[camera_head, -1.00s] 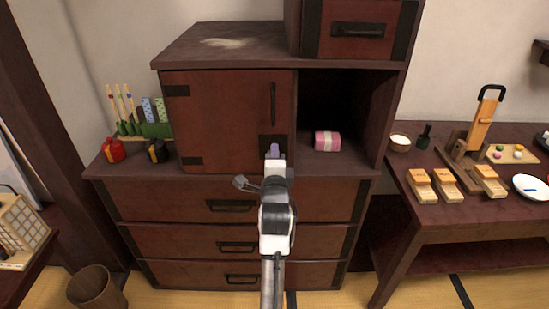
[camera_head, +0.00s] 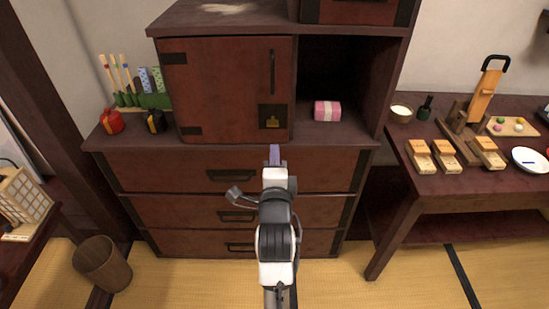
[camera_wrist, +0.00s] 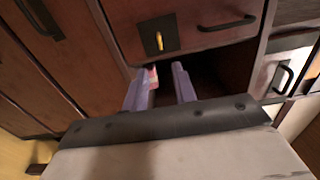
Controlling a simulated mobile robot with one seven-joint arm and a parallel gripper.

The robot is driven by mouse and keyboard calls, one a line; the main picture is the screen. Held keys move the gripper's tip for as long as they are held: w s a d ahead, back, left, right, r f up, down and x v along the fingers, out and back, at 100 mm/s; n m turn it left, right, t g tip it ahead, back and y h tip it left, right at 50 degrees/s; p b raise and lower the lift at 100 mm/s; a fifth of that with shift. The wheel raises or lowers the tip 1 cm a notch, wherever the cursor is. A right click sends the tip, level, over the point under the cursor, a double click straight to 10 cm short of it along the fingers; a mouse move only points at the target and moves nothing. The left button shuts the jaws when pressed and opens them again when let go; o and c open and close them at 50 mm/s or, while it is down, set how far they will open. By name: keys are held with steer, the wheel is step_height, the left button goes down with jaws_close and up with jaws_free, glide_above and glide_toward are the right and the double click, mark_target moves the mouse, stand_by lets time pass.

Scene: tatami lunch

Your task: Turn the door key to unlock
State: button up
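The brass key (camera_head: 272,123) sits in a dark lock plate on the red-brown cabinet door (camera_head: 215,95). The door is shut, with a dark vertical handle (camera_head: 272,72) above the key. In the wrist view, the key (camera_wrist: 158,41) shows against its dark plate, beyond my fingers. My gripper (camera_head: 274,155) is in front of the cabinet, just below the key in the head view and apart from it. In the wrist view, my two purple fingers (camera_wrist: 162,86) stand apart with nothing held between them. Which way the key is turned is hard to tell.
An open shelf with a pink box (camera_head: 327,110) is right of the door. Drawers (camera_head: 150,170) lie below. A low table (camera_head: 440,185) with wooden items is at right, and a waste basket (camera_head: 103,264) at lower left.

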steer(key=shift+s+p, duration=0.4)
steer(key=shift+s, duration=0.15)
